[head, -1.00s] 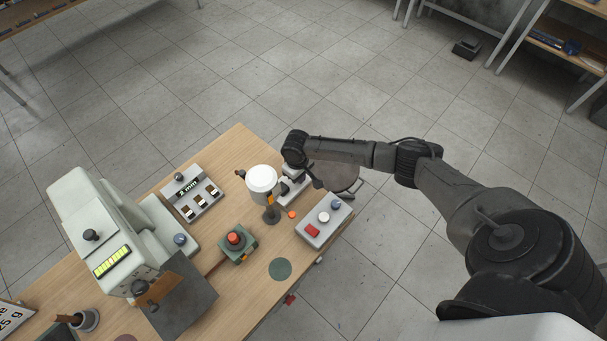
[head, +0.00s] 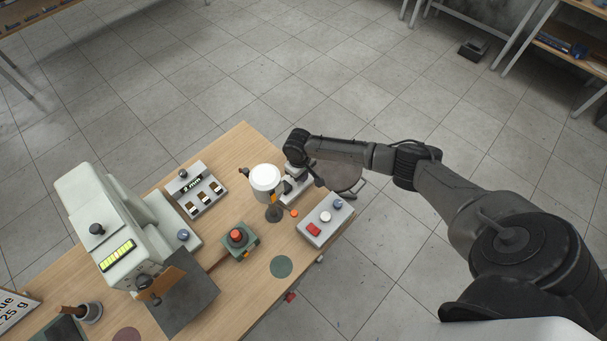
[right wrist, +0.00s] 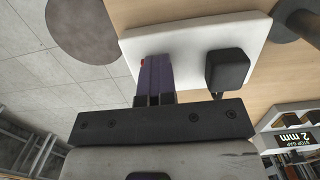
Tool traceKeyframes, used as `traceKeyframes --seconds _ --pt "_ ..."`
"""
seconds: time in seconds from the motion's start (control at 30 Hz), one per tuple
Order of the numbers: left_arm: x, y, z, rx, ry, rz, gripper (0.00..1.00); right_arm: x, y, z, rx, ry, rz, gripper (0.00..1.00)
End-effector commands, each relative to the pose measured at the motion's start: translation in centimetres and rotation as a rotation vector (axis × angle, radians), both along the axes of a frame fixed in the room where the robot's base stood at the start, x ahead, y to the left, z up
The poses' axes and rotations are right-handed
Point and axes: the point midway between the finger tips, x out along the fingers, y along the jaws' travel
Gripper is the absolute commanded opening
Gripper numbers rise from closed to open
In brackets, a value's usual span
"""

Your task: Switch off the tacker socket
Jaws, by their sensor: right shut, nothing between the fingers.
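The tacker socket looks like a white socket strip (head: 294,193) at the table's back right edge, partly hidden by my right arm in the head view. In the right wrist view the white strip (right wrist: 192,45) carries a black plug (right wrist: 228,69). My right gripper (right wrist: 153,62) is shut, with its two fingers together over the left end of the strip, beside the plug. A small red bit (right wrist: 143,63) shows at the fingertips. The fingers hide most of that spot, so the switch's state and any contact cannot be told. My left gripper is not in view.
A white cylinder on a dark stand (head: 266,180) is close left of my right gripper. A grey control box (head: 326,220) with red, white and blue buttons is in front. A stop gap box (head: 195,188), a red-button box (head: 238,240) and a large pale machine (head: 105,225) stand left.

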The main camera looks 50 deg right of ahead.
Motion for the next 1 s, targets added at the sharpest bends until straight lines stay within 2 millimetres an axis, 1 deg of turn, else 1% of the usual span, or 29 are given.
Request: traceKeyframes --seconds 0.03,0.2,0.3,0.33,0.5,0.7,0.83,1.0 --pt "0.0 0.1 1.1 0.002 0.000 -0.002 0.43 0.0 0.0 0.8 -0.001 -0.005 -0.001 0.00" --pt "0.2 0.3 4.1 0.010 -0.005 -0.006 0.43 -0.3 -0.1 3.3 0.003 0.002 -0.002 0.00" --pt "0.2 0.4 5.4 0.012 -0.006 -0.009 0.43 -0.4 -0.1 4.5 0.005 0.006 -0.002 0.00" --pt "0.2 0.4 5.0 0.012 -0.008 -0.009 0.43 -0.2 -0.2 5.0 0.006 0.002 -0.001 0.00" --pt "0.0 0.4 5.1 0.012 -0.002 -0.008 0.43 0.2 -0.2 8.6 0.006 0.001 -0.002 0.00" --pt "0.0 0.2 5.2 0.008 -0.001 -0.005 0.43 0.5 -0.2 11.7 0.006 0.002 -0.003 0.00" --pt "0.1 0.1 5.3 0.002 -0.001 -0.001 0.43 0.6 -0.2 12.9 0.007 0.003 -0.003 0.00" --pt "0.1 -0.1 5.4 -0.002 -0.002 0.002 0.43 0.7 -0.2 13.6 0.007 0.004 -0.004 0.00"
